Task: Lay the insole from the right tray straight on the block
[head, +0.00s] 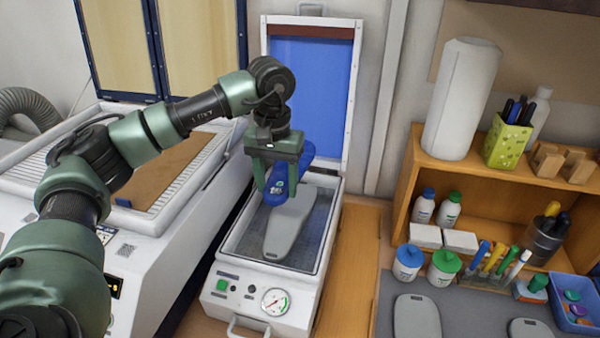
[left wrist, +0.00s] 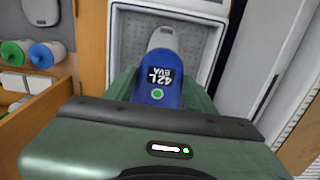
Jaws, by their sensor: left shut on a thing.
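My left gripper (head: 277,175) is shut on a blue insole (head: 301,158), over the back part of the press bed (head: 236,242). The insole also shows in the left wrist view (left wrist: 155,92), with a dark label reading 42L EVA and a green dot. The grey foot-shaped block (head: 287,232) lies in the bed, its narrow end toward the front. In the left wrist view, part of the block (left wrist: 162,40) shows beyond the insole. The insole hides the block's back part, and I cannot tell whether they touch. My right gripper is not in view.
The press lid (head: 310,85) stands open behind the bed, with a blue sheet. A large white machine (head: 150,235) is at the left. A wooden shelf (head: 400,195) with bottles and pens is at the right. Grey foot-shaped pieces (head: 416,317) lie on a mat.

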